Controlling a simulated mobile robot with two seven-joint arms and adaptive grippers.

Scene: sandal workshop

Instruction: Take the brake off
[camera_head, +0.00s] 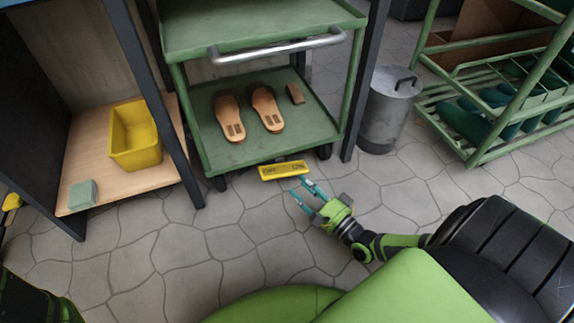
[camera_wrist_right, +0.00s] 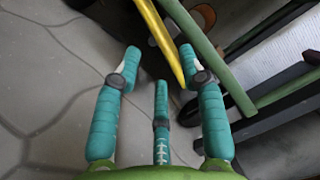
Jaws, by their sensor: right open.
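The cart (camera_head: 262,150) is green, with a yellow brake pedal (camera_head: 284,170) low on its front edge. The pedal has OFF lettering on its left and ON on its right. My right gripper (camera_head: 300,187) is open and empty just in front of the pedal, below its right half. In the right wrist view the yellow pedal (camera_wrist_right: 161,40) shows edge-on, running close to the right-hand finger of my gripper (camera_wrist_right: 158,70). I cannot tell whether they touch. My left gripper is out of view.
Two sandals (camera_head: 230,118) and a brown block (camera_head: 295,93) lie on the cart's lower shelf. A metal can (camera_head: 388,108) and green rack (camera_head: 490,150) stand right. The front floor is clear.

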